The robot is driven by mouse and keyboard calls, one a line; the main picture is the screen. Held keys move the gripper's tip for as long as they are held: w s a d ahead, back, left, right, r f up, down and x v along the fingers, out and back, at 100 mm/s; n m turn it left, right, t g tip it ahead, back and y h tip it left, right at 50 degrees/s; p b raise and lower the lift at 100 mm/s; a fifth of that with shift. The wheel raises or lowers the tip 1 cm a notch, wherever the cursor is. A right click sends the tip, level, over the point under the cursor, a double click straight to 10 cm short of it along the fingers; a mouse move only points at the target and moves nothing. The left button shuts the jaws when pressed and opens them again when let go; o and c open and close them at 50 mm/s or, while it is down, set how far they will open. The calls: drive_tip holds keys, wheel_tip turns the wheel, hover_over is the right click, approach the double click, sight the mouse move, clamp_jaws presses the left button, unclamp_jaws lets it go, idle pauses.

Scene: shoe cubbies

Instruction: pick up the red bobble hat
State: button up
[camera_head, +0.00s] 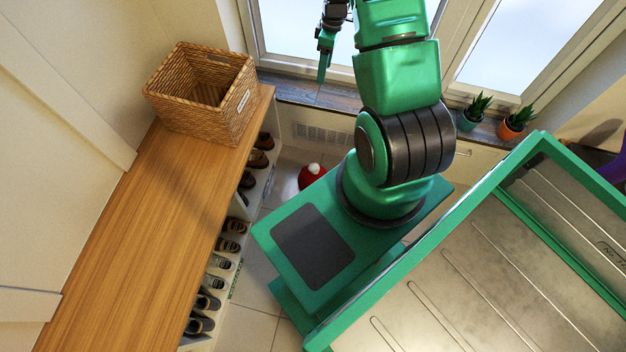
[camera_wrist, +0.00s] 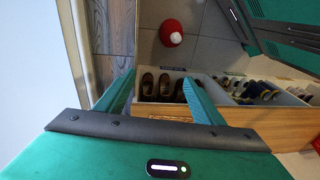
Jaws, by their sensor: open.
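The red bobble hat (camera_head: 310,178) lies on the tiled floor beyond my base, between the shoe cubbies and the window wall. Its white bobble faces up, and my base is close to it in the head view. In the wrist view the hat (camera_wrist: 168,27) shows whole at top centre, beyond the fingertips. My gripper (camera_wrist: 159,77) is open with nothing between its fingers. In the head view my gripper (camera_head: 322,70) hangs high in front of the window, well apart from the hat.
A wooden-topped shoe bench (camera_head: 150,235) runs along the left, with several shoes (camera_head: 232,235) in its cubbies. A wicker basket (camera_head: 210,98) stands on its far end. Two potted plants (camera_head: 515,125) stand on the windowsill (camera_head: 315,95). Bare floor surrounds the hat's near side.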

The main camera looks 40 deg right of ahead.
wheel_tip(320, 180, down, 20)
drive_tip(key=s+r+n+y, duration=0.1)
drive_tip(key=n, duration=0.3)
drive_tip(key=n+y, duration=0.2)
drive_tip(key=n, duration=0.1)
approach(315, 165)
drive_tip(key=f, duration=0.1)
drive_tip(key=shift+t, duration=0.4)
drive_tip(key=x, duration=0.5)
drive_tip(key=shift+s+a+f, duration=0.15)
drive_tip(key=shift+s+a, duration=0.2)
drive_tip(key=shift+x, duration=3.05)
drive_tip(key=shift+d, duration=0.1)
drive_tip(key=c, duration=1.4)
